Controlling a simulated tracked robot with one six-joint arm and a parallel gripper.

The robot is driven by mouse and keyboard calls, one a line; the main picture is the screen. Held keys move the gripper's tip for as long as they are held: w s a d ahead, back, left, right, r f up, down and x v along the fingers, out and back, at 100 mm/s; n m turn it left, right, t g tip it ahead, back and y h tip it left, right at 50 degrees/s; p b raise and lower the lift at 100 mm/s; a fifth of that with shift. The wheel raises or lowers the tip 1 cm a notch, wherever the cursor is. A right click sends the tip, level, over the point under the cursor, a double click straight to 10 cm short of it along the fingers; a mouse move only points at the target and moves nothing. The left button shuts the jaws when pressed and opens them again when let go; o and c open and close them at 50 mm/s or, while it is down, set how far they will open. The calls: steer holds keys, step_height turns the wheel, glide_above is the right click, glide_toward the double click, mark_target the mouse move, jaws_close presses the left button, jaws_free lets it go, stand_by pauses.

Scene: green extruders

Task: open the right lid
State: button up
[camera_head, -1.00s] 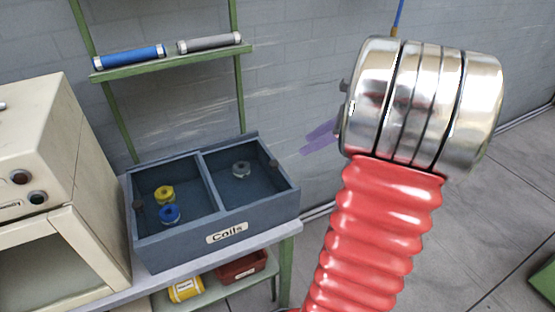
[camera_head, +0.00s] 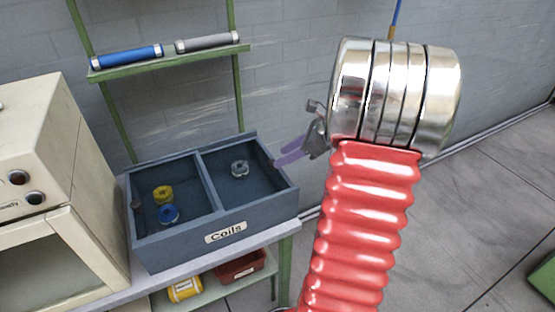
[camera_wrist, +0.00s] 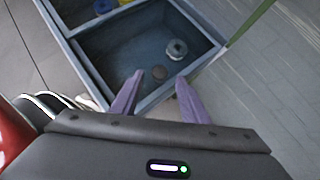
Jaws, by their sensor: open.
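The blue-grey box (camera_head: 185,243) labelled "Coils" has two compartments, and I see into both. No opaque lid shows over the right compartment; I cannot tell whether a clear one covers it. A grey coil (camera_head: 240,169) lies in the right compartment.
A yellow coil (camera_head: 162,194) and a blue coil (camera_head: 169,213) lie in the left compartment, near another dark knob (camera_head: 137,206). A beige machine (camera_head: 40,150) stands left of the box. A green shelf (camera_head: 170,63) with two cylinders is above. The wall is behind.

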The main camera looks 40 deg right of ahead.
mark_target(278, 171)
steer(key=shift+x, duration=2.1)
jaws_close()
steer(key=shift+d, duration=0.3)
steer(key=shift+a, duration=0.3)
